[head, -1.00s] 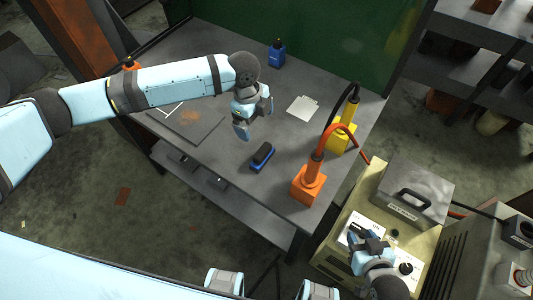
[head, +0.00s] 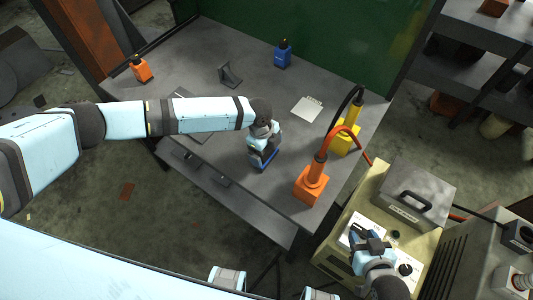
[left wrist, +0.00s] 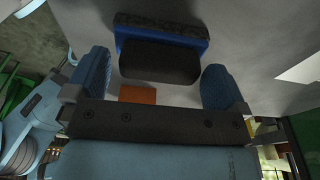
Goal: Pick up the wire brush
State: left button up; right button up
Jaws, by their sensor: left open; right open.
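The wire brush (left wrist: 160,55) is a blue block with a dark bristle strip and a dark grip. It lies on the grey table (head: 230,205), and in the head view my left gripper (head: 261,160) is right above it and hides most of it. In the left wrist view my left gripper (left wrist: 158,82) is open, with its blue fingertips apart to either side of the brush's dark grip. I cannot tell whether they touch it. My right gripper (head: 362,240) is open over the control panel of the beige machine at the lower right.
An orange holder (head: 312,183) and a yellow holder (head: 345,138) with cables stand right of the brush. The table's front edge is close.

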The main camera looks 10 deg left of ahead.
pick_arm(q)
jog(key=shift+f, duration=0.35)
jog(key=c, duration=0.9)
jog(key=shift+r, duration=0.15)
notch_tip(320, 180, up, 20)
jog(key=shift+f+b, duration=0.1)
jog(key=shift+b, duration=0.55)
jog(key=shift+o, duration=1.4)
jog(key=shift+c, duration=0.5)
